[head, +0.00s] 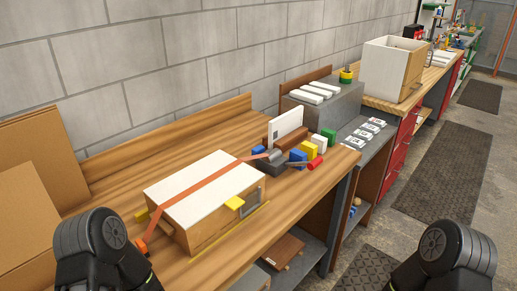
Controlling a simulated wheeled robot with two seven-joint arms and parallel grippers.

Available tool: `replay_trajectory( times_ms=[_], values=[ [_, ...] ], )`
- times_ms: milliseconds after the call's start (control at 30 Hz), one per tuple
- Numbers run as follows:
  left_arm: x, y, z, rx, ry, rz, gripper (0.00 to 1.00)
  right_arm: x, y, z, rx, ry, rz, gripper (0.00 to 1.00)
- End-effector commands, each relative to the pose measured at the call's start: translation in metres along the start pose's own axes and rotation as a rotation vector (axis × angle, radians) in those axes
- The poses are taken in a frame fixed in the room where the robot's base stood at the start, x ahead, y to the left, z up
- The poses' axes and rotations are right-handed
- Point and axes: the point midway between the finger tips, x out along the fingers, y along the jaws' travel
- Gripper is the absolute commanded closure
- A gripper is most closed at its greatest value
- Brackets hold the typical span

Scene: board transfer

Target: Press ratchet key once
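A white-topped wooden box (203,189) sits on the workbench. An orange strap (190,191) crosses its top, from an orange end piece (141,246) at the near left to a dark grey block (271,166) behind the box. This block may be the ratchet, but I cannot tell which part is its key. Blue (298,159), yellow (309,150) and red (316,162) pieces stand beside it. Only black links of my two arms show at the bottom corners, apart from the box. Neither gripper's fingers are in view.
A white upright panel (286,125) stands behind the grey block. A grey stand with white bars (318,90) and a row of white cards (363,133) are to the right. Cardboard (25,160) leans at the left. The bench (150,135) is clear along the wall.

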Motion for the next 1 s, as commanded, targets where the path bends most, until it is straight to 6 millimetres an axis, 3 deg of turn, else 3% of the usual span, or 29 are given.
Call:
replay_trajectory(
  times_ms=[367,1000],
  values=[
    [0.0000,0.0000,0.0000,0.000,0.000,0.000,1.00,0.0000,0.0000,0.0000,0.000,0.000,0.000,0.64],
    [0.0000,0.0000,0.0000,0.000,0.000,0.000,1.00,0.0000,0.0000,0.0000,0.000,0.000,0.000,0.64]
  ],
)
